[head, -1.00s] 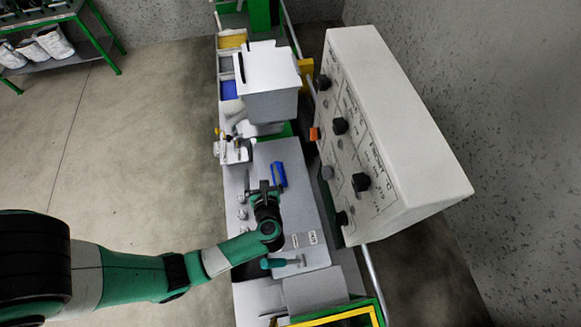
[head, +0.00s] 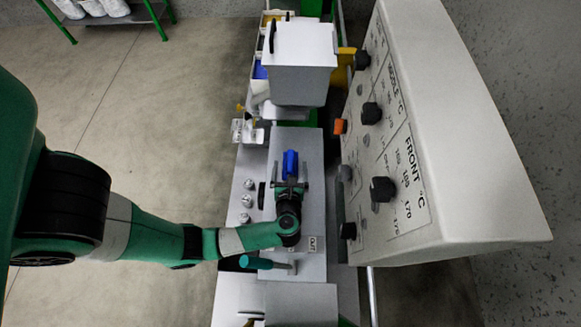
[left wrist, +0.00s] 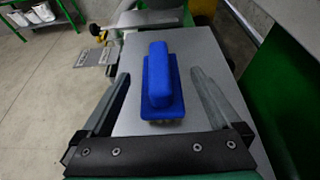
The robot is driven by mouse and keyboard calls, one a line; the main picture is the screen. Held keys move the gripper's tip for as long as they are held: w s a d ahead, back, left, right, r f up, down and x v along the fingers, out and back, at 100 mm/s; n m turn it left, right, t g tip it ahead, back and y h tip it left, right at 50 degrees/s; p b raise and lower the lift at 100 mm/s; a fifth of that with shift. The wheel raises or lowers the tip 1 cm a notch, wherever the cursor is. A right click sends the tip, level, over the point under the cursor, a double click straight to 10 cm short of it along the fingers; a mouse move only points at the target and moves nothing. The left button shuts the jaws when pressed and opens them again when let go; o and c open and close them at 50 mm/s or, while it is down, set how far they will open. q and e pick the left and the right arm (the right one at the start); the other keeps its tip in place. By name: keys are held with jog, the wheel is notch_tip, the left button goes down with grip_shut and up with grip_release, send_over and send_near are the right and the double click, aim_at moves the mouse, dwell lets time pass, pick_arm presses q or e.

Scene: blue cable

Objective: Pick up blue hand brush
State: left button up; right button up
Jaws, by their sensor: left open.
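The blue hand brush (head: 290,164) lies on the grey work surface, its length pointing away from me. In the left wrist view the brush (left wrist: 160,85) is upright on its bristles, with its raised handle on top. My left gripper (head: 290,184) is open just in front of the brush's near end. In the left wrist view its two fingers (left wrist: 160,95) stand to either side of the brush, with gaps on both sides. It is not clear how high the fingertips are above the surface. My right gripper is not in view.
A white control box (head: 450,140) with black knobs stands close on the right. A white bin (head: 303,62) is behind the brush. Several small metal pieces (head: 248,200) lie left of my gripper. A teal-handled tool (head: 256,262) lies nearer.

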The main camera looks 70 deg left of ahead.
aim_at(291, 156)
pick_arm(q)
jog(key=x, duration=0.5)
jog(key=shift+r, duration=0.1)
jog(key=c, duration=1.5)
jog(key=shift+r, duration=0.55)
notch_tip(291, 156, up, 17)
jog(key=p, duration=0.4)
